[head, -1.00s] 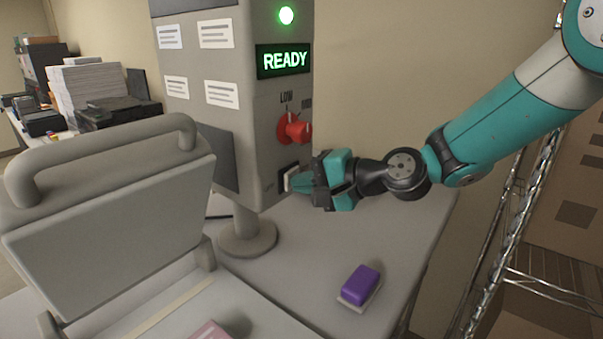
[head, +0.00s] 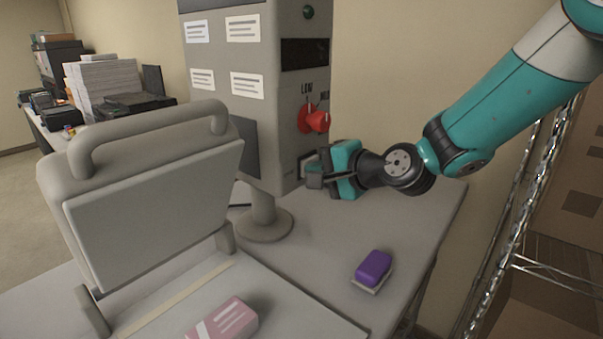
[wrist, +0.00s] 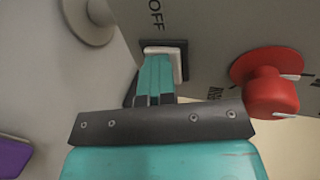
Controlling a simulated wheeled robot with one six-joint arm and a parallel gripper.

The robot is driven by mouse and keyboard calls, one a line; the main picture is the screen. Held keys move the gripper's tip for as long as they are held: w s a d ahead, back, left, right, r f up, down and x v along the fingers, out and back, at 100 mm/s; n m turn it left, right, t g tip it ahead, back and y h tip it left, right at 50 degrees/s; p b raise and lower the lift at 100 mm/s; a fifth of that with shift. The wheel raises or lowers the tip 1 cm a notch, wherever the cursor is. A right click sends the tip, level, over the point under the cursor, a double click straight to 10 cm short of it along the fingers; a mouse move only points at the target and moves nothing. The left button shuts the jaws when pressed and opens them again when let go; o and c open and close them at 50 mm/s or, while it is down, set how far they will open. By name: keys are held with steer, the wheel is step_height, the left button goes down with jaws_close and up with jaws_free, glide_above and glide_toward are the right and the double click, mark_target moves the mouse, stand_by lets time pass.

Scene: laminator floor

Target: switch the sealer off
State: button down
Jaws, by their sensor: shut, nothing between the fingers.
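The sealer's grey control box (head: 288,130) stands on a post above the table. Its display (head: 304,54) is dark and its round lamp (head: 308,12) is unlit. The white rocker switch (wrist: 179,62) sits in a black frame low on the box's face, by the printed word OFF. My gripper (head: 312,176) is shut and empty, its fingertips at the switch. In the wrist view the teal fingertips (wrist: 156,64) cover part of the switch and appear to touch it. A red knob (head: 316,120) is above the switch, and it shows in the wrist view (wrist: 270,94) at right.
The open sealer lid (head: 150,205) with its handle stands at left. A pink packet (head: 225,320) lies on the bed below it. A purple block (head: 374,267) sits on the table at right. A wire rack (head: 515,215) stands beyond the table's right edge.

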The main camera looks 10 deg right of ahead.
steer(key=shift+a+r, duration=0.25)
steer(key=shift+a, duration=0.2)
stand_by(1.1)
steer(key=shift+w+d, duration=0.2)
steer(key=shift+d, duration=0.25)
steer(key=shift+w+d, duration=0.1)
steer(key=shift+d, duration=0.05)
stand_by(0.4)
steer(key=f+b+v, duration=0.2)
steer(key=b+v, duration=0.3)
steer(key=v, duration=0.9)
steer(key=shift+s, duration=0.4)
